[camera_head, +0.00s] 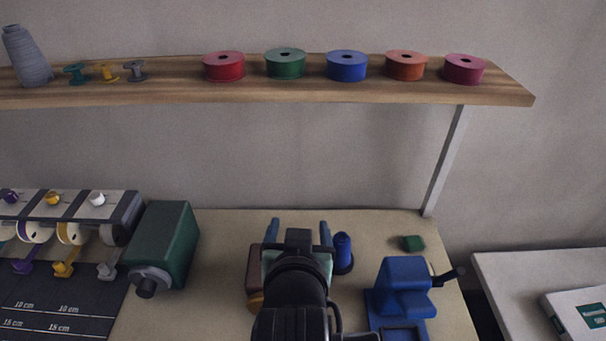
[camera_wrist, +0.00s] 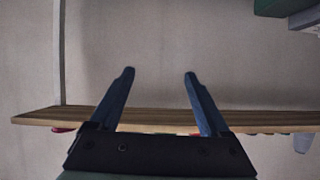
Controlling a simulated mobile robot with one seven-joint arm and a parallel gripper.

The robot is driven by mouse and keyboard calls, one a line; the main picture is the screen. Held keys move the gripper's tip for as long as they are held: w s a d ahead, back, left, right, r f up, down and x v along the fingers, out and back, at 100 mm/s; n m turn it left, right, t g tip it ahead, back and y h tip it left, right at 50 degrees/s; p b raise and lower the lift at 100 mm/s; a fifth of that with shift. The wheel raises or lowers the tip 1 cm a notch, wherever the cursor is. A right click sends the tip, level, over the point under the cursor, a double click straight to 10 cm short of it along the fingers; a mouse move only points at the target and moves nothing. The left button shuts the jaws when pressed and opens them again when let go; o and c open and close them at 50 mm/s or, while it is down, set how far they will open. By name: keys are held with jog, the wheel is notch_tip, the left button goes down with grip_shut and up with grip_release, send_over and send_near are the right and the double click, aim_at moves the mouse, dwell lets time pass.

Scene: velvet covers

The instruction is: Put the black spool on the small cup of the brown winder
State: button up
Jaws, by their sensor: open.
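My gripper (camera_head: 300,232) is open, its two blue fingers raised above the worktable near its back edge. In the wrist view my gripper (camera_wrist: 158,76) has nothing between its fingers, only bare wall. A brown body (camera_head: 254,271), perhaps the brown winder, shows just left of my wrist, with an orange-brown round part below it. My arm hides most of it, and no small cup can be made out. I see no spool that is clearly black; a dark grey small spool (camera_head: 134,71) stands on the shelf beside a yellow and a teal one.
The wooden shelf (camera_head: 390,94) carries a grey cone and several coloured ribbon rolls. On the table, a blue machine (camera_head: 404,285), a dark blue upright piece (camera_head: 343,252) and a green block (camera_head: 412,243) stand right of my arm. A green machine (camera_head: 168,240) stands left, with clear table between.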

notch_tip(320, 180, up, 19)
jog(key=w+t, duration=0.2)
jog(key=t, duration=0.4)
jog(key=s+r+t, duration=0.4)
jog(key=s+r, duration=0.2)
jog(key=r, duration=0.6)
jog(key=s+r+t, duration=0.4)
jog(key=s+r, duration=0.2)
jog(key=r, duration=0.5)
jog(key=shift+d+r+n+t, duration=0.35)
jog(key=shift+r+n+t, duration=0.05)
jog(key=shift+s, duration=0.1)
